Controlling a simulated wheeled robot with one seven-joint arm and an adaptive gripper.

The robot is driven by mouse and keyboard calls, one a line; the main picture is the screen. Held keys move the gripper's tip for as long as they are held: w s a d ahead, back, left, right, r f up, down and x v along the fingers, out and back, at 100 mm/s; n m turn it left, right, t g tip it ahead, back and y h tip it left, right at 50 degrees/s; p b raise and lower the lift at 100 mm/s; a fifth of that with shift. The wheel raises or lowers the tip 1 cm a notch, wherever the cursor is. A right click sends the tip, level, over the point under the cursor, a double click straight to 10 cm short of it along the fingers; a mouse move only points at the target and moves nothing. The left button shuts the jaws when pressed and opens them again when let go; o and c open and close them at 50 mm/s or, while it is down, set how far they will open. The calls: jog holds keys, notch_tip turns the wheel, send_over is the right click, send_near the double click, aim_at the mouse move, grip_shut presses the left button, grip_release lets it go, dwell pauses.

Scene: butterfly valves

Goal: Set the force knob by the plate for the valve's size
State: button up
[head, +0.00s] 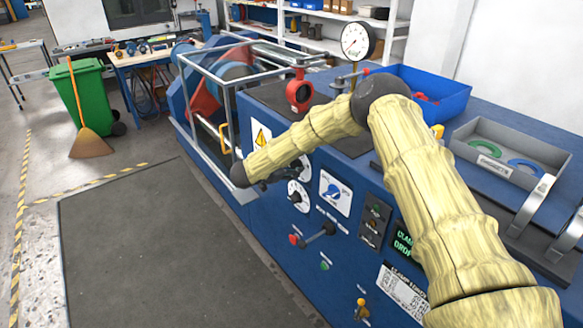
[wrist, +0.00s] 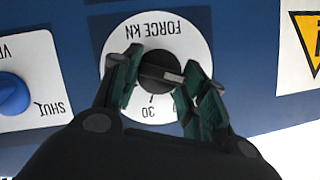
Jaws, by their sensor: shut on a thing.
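The force knob (wrist: 153,66) is black with a pale pointer mark, on a round white dial (wrist: 124,38) lettered FORCE KN, upside down in the wrist view. A 30 shows; other numbers are hidden by the fingers. My gripper (wrist: 160,76) is shut on the knob, with one green finger on each side. In the head view my gripper (head: 262,180) is at the panel front, beside the partly covered dial. A white plate (head: 402,293) headed with clamp-force lettering is on the panel at lower right; its figures are too small to read. A red valve (head: 299,92) stands on the bench.
A plate with a blue knob (head: 335,192) is right of the force dial, and another white dial (head: 298,197) is below. A warning sign (head: 261,135) and yellow handle (head: 224,136) are left. The floor mat (head: 150,240) is clear.

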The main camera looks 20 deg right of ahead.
jog(key=shift+f, duration=0.1)
jog(key=m+t+b, duration=0.1)
jog(key=m+b, duration=0.1)
jog(key=b, duration=0.2)
jog(key=m+t+b, duration=0.1)
jog(key=m+b, duration=0.1)
jog(key=b, duration=0.2)
jog(key=f+m+t+b, duration=0.1)
jog(key=m+t+b, duration=0.1)
jog(key=b, duration=0.3)
jog(key=shift+s+d+f+m, duration=0.1)
jog(key=shift+s+m, duration=0.15)
jog(key=shift+m, duration=0.05)
jog(key=m+h+b, duration=0.1)
jog(key=m+b, duration=0.1)
jog(key=b, duration=0.2)
jog(key=m+t+b, duration=0.1)
jog(key=m+b, duration=0.2)
jog(key=b, duration=0.2)
jog(key=m+t+h+b, duration=0.1)
jog(key=m+b, duration=0.1)
jog(key=b, duration=0.2)
jog(key=shift+f+m+h+b, duration=0.25)
jog(key=shift+m+h+b, duration=0.05)
jog(key=shift+b, duration=0.1)
jog(key=shift+r+m+b, duration=0.15)
jog(key=shift+m+b, duration=0.25)
jog(key=shift+b, duration=0.1)
jog(key=o, duration=1)
